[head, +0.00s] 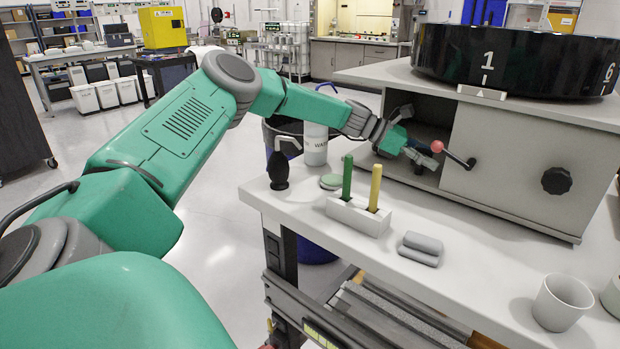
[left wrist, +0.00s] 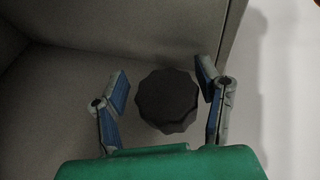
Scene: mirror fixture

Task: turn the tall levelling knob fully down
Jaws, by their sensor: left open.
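In the left wrist view, a black lobed knob (left wrist: 168,100) stands between the spread fingers of my left gripper (left wrist: 161,76). A gap shows on each side of the knob, and the fingers do not visibly touch it. In the head view, my left gripper (head: 421,148) reaches into the open compartment of the grey cabinet (head: 515,160). The knob between the fingers cannot be made out in the head view. Another black lobed knob (head: 556,181) is on the cabinet's front panel. My right gripper is in neither view.
A black numbered drum (head: 515,62) sits on the cabinet. A block with green and yellow sticks (head: 357,215), a grey roller-like piece (head: 420,248) and a white cup (head: 562,302) stand on the bench.

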